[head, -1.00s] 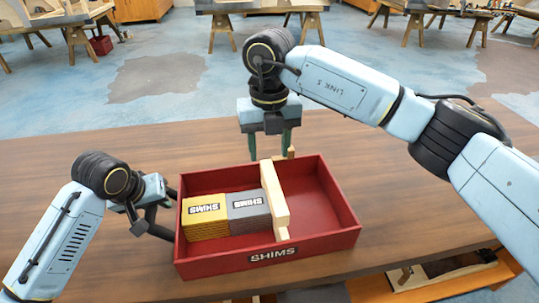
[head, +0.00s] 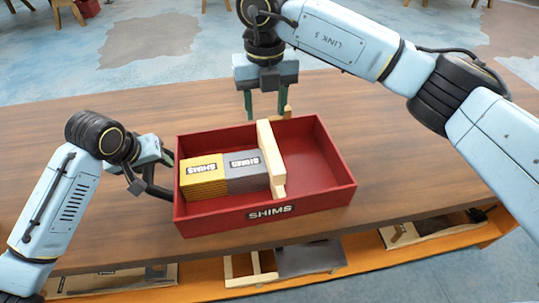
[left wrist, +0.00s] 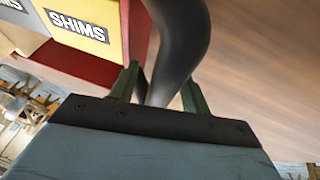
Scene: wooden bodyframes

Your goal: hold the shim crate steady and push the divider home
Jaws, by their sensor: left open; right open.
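The red shim crate (head: 325,200) sits on the wooden table, its SHIMS label facing me. A pale wooden divider (head: 270,158) stands across it, its top edge above the rim. Yellow shims (head: 203,180) and grey shims (head: 245,174) lie left of the divider. My left gripper (head: 158,165) is open at the crate's left end. In the left wrist view its fingers lie either side of a dark curved bar (left wrist: 178,45); contact is unclear. My right gripper (head: 265,112) is open, pointing down at the far wall near the divider's far end; its fingertips are partly hidden.
A small wooden piece (head: 288,111) shows behind the far wall, beside my right gripper. The brown tabletop (head: 400,150) is clear around the crate. A lower shelf (head: 210,290) with wooden frames lies beneath the near edge. The crate's right compartment looks empty.

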